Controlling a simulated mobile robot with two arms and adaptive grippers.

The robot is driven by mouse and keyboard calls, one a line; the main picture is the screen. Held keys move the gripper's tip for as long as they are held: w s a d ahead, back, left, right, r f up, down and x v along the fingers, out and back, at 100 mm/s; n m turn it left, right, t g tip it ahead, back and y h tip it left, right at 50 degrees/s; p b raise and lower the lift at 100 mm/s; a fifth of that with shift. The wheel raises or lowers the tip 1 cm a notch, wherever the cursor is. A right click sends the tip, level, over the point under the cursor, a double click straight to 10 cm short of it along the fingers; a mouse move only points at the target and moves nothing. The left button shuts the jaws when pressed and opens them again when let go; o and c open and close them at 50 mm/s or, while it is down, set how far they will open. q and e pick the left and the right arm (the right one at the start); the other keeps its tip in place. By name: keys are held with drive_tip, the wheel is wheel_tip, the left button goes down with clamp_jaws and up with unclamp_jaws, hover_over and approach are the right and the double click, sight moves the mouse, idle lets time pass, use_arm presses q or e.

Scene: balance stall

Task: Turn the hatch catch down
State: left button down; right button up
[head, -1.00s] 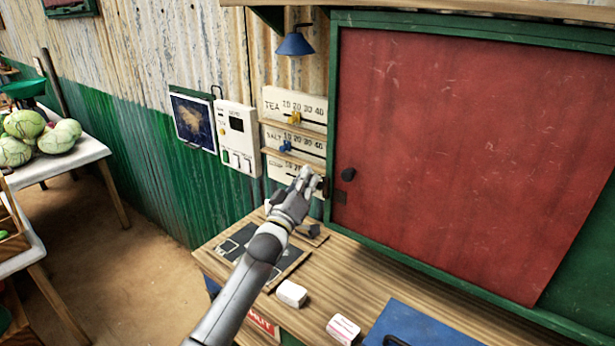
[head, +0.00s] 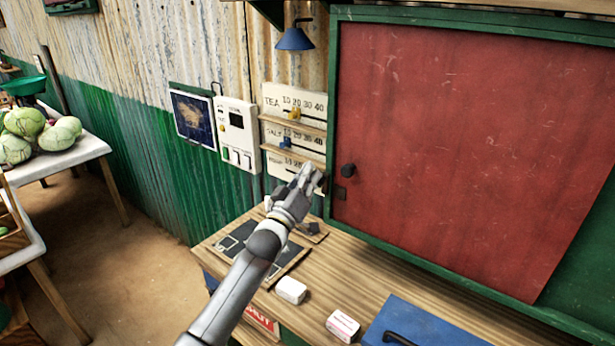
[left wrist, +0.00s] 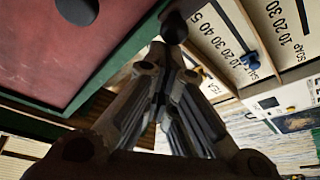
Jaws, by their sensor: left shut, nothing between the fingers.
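The red hatch panel (head: 450,150) sits in a green frame and has a black round knob (head: 348,170) near its left edge. The knob also shows in the left wrist view (left wrist: 78,9). A dark piece, seemingly the catch (head: 322,184), is at the frame's left side, partly hidden by my left gripper (head: 309,170). In the left wrist view a black rounded end (left wrist: 174,27) lies just beyond my fingertips; I cannot tell whether they touch it. My left gripper is shut and empty. My right gripper is not in view.
Price boards with sliders (head: 293,112) and a white switch box (head: 237,135) are on the wall left of the hatch. The wooden counter (head: 375,290) below holds dark slabs, two small white packets (head: 291,290) and a blue case (head: 420,325). A blue lamp (head: 295,40) hangs above.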

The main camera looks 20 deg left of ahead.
use_arm(q)
drive_tip(key=shift+d+m, duration=0.2)
drive_tip(key=shift+m, duration=0.2)
drive_tip(key=s+d+f+m+g+h+b, duration=0.1)
drive_tip(key=d+f+m+g+h+b, duration=0.1)
drive_tip(key=m, duration=0.8)
drive_tip(key=s+d+f+m+g+h+b, duration=0.1)
drive_tip(key=d+m+h, duration=0.4)
drive_tip(key=m, duration=0.5)
drive_tip(key=shift+s+f+g+h+b, duration=0.4)
drive_tip(key=shift+f+h+b, duration=0.2)
drive_tip(key=shift+b, duration=0.25)
drive_tip(key=shift+r, duration=0.1)
